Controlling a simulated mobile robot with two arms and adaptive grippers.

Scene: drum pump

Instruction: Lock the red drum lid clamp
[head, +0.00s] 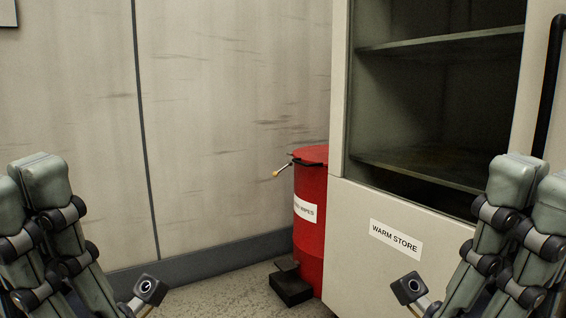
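The red drum (311,225) stands in the corner between the panelled wall and a pale cabinet, partly hidden by the cabinet. Its red lid (313,153) is on top. The clamp (283,169) shows as a dark band at the rim with a thin lever sticking out to the left, ending in a yellowish tip. Whether the lever is latched is too small to tell. My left gripper (24,178) is at the left edge and my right gripper (534,180) at the right edge. Both are raised, well apart from the drum. The space between their fingers is unclear.
The cabinet (385,225), labelled WARM STORE, has open, empty shelves (440,40) and stands close against the drum's right side. A black step-like block (290,284) sits on the floor at the drum's front. Floor (225,298) left of it is clear.

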